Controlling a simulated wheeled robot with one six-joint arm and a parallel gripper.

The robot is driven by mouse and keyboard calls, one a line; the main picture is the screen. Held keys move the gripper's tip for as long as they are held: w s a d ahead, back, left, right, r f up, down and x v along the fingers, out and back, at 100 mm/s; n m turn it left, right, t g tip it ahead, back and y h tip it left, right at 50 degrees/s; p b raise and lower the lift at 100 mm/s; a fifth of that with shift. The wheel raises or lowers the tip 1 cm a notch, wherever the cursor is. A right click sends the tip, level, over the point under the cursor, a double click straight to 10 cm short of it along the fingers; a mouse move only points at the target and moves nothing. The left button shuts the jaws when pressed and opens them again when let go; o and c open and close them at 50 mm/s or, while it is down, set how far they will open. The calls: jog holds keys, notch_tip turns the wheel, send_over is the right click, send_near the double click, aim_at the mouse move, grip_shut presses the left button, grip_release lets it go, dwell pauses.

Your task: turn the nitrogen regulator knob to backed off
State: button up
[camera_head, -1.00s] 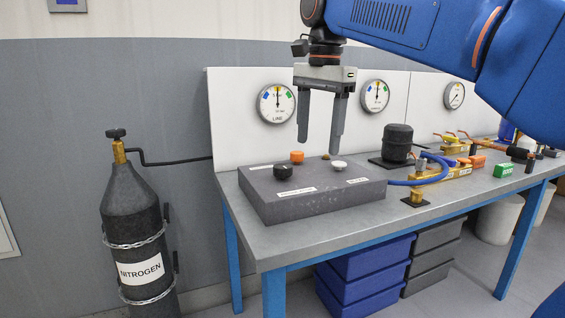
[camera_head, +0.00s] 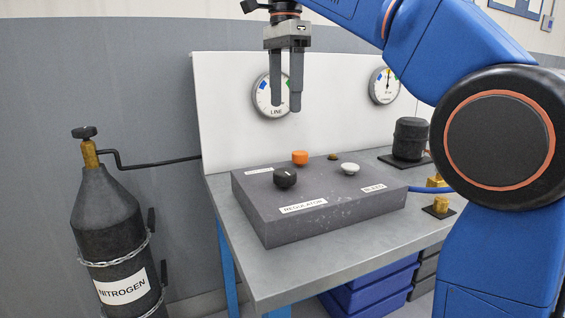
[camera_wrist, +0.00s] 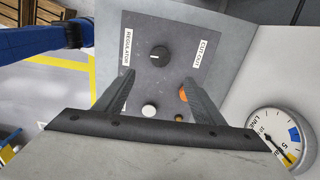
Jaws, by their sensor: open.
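The regulator knob (camera_head: 285,177) is black with a white pointer mark and sits on a grey block (camera_head: 330,225), behind the REGULATOR label (camera_head: 303,206). In the wrist view the knob (camera_wrist: 159,53) lies beyond the fingertips, roughly midway between them, with nothing touching it. My gripper (camera_head: 284,108) points down, open and empty, well above the block. In the wrist view its two fingers (camera_wrist: 158,76) are spread apart. The black nitrogen cylinder (camera_head: 108,222) stands left of the bench with a valve on top.
An orange knob (camera_head: 300,157), a white knob (camera_head: 350,168) and a small brass piece (camera_head: 332,156) share the block. The LINE gauge (camera_head: 270,95) is on the white panel behind. A black compressor (camera_head: 410,139) and a brass fitting (camera_head: 439,206) stand to the right.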

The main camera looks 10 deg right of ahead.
aim_at(285, 171)
notch_tip(285, 171, down, 17)
jog(key=shift+f, duration=0.15)
dwell(0.5)
jog(key=shift+c, duration=0.3)
jog(key=c, duration=1)
